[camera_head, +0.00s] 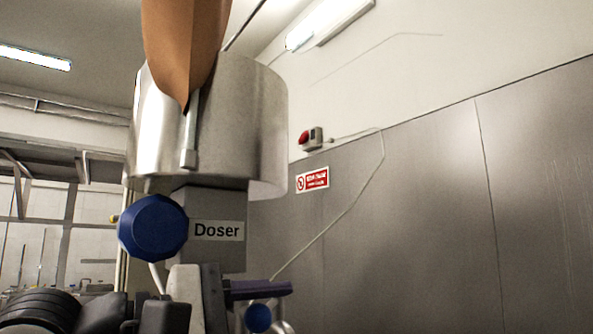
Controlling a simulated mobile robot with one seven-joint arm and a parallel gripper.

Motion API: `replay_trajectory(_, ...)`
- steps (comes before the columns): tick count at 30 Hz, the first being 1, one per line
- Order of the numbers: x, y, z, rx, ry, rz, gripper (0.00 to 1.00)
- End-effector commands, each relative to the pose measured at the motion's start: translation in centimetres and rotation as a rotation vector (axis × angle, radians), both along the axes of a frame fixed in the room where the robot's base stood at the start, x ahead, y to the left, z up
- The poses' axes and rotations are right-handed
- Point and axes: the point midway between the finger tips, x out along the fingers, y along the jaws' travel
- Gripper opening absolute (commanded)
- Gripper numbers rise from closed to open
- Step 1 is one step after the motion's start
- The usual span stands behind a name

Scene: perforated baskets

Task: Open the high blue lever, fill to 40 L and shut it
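A large faceted blue knob (153,228) shows in the head view, left of the "Doser" label (216,230), with a pale rod below it. A dark blue-purple bar (258,289) sticks out to the right lower down. A smaller round blue knob (258,318) is below that bar. The steel tank (245,125) stands above the label. My gripper (198,295) appears at the bottom, grey and black, beside the bar and below the large knob. Whether it touches either is unclear. Its fingertips are not clearly seen. No litre reading is legible.
A brown pointed shape (183,45) hangs in front of the tank. A grey metal-panelled wall (420,220) runs along the right, with a red-and-white sign (312,179) and a red button box (309,138). Windows and shelving are at the left. Open space shows between tank and right wall.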

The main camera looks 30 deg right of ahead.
Motion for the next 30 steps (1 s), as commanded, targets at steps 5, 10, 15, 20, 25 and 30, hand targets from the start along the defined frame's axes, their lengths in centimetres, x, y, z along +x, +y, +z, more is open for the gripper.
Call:
replay_trajectory(5,0.0,3.8,-0.4,-0.001,0.001,0.004,0.49)
replay_trajectory(10,-0.1,7.2,-0.3,-0.001,0.001,0.003,0.49)
replay_trajectory(15,-0.2,10.6,-0.3,-0.002,0.002,0.003,0.49)
replay_trajectory(20,0.9,8.2,1.2,0.064,0.066,0.081,0.49)
replay_trajectory(25,2.2,5.3,2.6,0.12,0.155,0.206,0.49)
replay_trajectory(30,3.5,2.6,4.4,0.148,0.247,0.357,0.49)
